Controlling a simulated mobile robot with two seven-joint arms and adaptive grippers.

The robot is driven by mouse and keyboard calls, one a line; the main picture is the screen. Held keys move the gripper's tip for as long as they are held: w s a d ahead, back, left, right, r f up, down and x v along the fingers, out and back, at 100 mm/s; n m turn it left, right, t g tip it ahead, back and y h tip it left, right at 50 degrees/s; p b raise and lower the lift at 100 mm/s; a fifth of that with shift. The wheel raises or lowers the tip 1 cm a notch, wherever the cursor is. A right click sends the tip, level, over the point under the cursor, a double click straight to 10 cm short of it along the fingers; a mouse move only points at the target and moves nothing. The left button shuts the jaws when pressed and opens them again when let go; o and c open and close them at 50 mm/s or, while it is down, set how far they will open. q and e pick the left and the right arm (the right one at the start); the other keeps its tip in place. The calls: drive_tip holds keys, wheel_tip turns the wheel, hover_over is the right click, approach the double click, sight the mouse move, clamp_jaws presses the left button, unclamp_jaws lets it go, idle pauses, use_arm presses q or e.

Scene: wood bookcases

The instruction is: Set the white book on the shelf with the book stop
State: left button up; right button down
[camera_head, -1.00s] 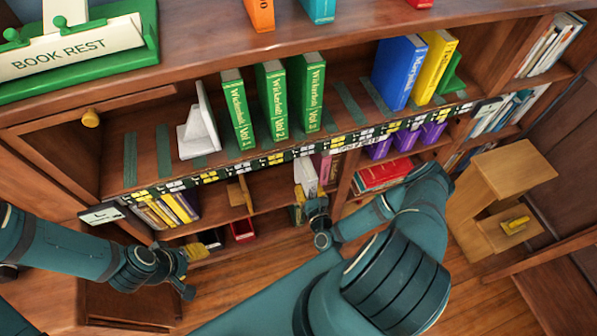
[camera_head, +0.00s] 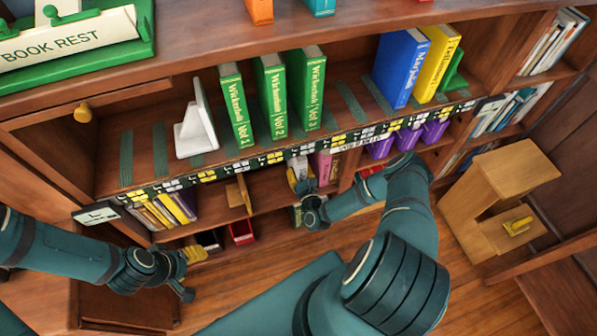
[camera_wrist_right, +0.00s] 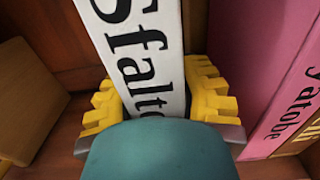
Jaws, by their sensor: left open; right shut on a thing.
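The white book (camera_wrist_right: 140,45), lettered "Sfalto", stands upright between the yellow fingers of my right gripper (camera_wrist_right: 158,100), which is shut on it. In the head view the white book (camera_head: 298,168) shows at the lower shelf, partly hidden by the upper shelf's edge. A pink book (camera_wrist_right: 265,70) stands to its right, with a gap. A wooden book stop (camera_head: 238,192) stands on the lower shelf (camera_head: 268,188) left of the white book; a wooden piece (camera_wrist_right: 28,105) shows left in the wrist view. My left gripper (camera_head: 192,256) is open and empty, low in front of the bookcase.
Several green books (camera_head: 270,95) and a white bookend (camera_head: 196,125) stand on the upper shelf. Yellow-spined books (camera_head: 170,208) fill the lower shelf's left. A red bin (camera_head: 242,232) sits below. A wooden step stool (camera_head: 495,190) stands at the right.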

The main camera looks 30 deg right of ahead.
drive_tip(key=c, duration=0.7)
unclamp_jaws()
drive_tip(key=p+v, duration=0.1)
drive_tip(key=v, duration=1.1)
drive_tip(key=shift+s, duration=0.1)
